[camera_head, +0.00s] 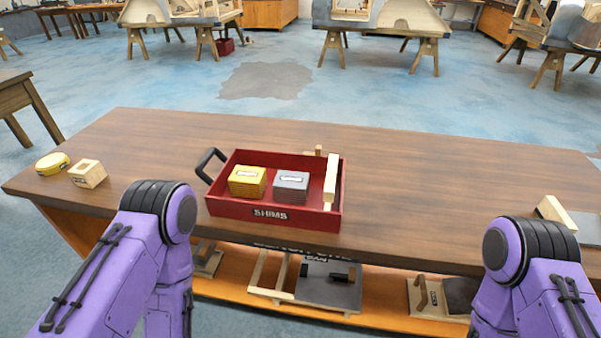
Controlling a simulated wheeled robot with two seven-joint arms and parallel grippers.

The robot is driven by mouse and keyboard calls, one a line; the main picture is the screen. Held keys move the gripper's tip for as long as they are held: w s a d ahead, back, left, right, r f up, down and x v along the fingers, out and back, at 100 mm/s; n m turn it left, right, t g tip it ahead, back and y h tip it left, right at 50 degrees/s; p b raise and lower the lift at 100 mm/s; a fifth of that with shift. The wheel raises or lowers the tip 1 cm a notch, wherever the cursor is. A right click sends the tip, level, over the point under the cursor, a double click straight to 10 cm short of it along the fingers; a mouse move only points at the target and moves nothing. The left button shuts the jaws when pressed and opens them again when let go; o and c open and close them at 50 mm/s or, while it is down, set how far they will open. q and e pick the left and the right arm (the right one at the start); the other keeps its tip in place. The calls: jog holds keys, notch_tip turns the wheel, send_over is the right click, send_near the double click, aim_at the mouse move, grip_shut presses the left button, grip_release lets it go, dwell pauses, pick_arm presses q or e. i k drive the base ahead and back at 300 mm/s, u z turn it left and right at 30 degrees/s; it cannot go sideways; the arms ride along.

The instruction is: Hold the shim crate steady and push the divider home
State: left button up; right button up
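The red shim crate (225,207), labelled SHIMS, sits on the brown workbench, slightly left of the picture's middle. A black handle (207,163) sticks out from its left side. Inside are a yellow stack of shims (247,183) and a grey stack (291,186) beside it. A pale wooden divider (331,181) stands at the crate's right end, with its top above the rim. I cannot tell how deep its lower edge sits. Only bent parts of my purple arms show at the lower left and lower right; neither gripper is in view.
A yellow tape roll (52,163) and a small wooden block (88,174) lie at the bench's left end. A small wooden piece (319,151) shows behind the crate. A pale-edged tool (557,213) lies at the right. The bench (430,185) between is clear.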

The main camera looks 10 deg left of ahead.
aim_at(332, 172)
jog(key=z, duration=0.05)
jog(key=k, duration=0.35)
jog(key=u, duration=1.4)
jog(key=i, duration=0.7)
jog(key=z, duration=0.55)
jog(key=i, duration=0.75)
jog(key=z, duration=0.85)
